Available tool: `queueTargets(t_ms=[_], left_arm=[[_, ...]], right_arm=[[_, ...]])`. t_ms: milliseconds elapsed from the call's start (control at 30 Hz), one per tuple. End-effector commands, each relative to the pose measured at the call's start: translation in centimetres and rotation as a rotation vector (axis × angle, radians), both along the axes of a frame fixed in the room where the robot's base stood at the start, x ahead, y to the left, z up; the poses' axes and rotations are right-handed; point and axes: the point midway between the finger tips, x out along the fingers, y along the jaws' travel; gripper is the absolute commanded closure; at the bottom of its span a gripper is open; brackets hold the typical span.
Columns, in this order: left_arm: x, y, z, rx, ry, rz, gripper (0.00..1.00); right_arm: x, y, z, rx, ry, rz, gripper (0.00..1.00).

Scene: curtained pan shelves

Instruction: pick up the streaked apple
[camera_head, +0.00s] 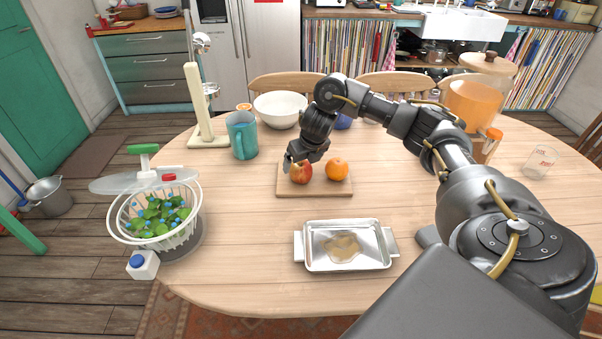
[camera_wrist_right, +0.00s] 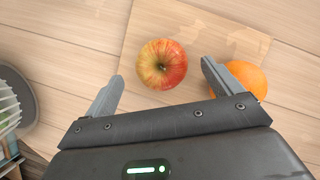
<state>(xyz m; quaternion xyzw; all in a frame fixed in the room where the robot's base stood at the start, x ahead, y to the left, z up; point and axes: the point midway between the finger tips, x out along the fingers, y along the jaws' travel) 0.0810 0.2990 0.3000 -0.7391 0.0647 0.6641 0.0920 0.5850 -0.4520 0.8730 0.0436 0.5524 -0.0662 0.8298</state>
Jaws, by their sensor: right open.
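The streaked apple (camera_head: 301,173), red and yellow, sits on a wooden cutting board (camera_head: 315,190) on the table. In the right wrist view the apple (camera_wrist_right: 162,64) shows its stem end, a little ahead of the space between the fingertips. My right gripper (camera_head: 297,160) is above the apple and hides part of its top. In the right wrist view my right gripper (camera_wrist_right: 163,80) is open with nothing between its fingers. An orange (camera_head: 337,169) lies right of the apple; in the right wrist view the right finger overlaps this orange (camera_wrist_right: 247,78). My left gripper is not in view.
A metal tray (camera_head: 312,265) is in front of the board. A salad spinner (camera_head: 192,228) with greens stands at left. Behind are a teal mug (camera_head: 242,136), a white bowl (camera_head: 280,108) and a cream stand (camera_head: 196,105). A juice dispenser (camera_head: 476,103) stands at right.

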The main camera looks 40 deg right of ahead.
Motion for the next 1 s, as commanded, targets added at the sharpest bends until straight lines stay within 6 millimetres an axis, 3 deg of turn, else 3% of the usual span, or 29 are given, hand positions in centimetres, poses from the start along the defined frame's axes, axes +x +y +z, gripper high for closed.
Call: queueTargets(t_ms=[67,300,600,1000], left_arm=[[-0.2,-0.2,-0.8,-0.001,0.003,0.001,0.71],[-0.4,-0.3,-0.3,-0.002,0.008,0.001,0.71],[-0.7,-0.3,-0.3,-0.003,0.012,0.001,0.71],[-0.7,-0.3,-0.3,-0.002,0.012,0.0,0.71]], right_arm=[[0.2,0.0,-1.6,0.004,0.006,-0.001,0.09],[1.2,-0.3,-4.2,0.002,0.004,-0.001,0.09],[1.5,-0.3,-4.7,0.001,0.002,0.001,0.09],[1.5,-0.4,-4.7,0.001,0.002,0.001,0.6]])
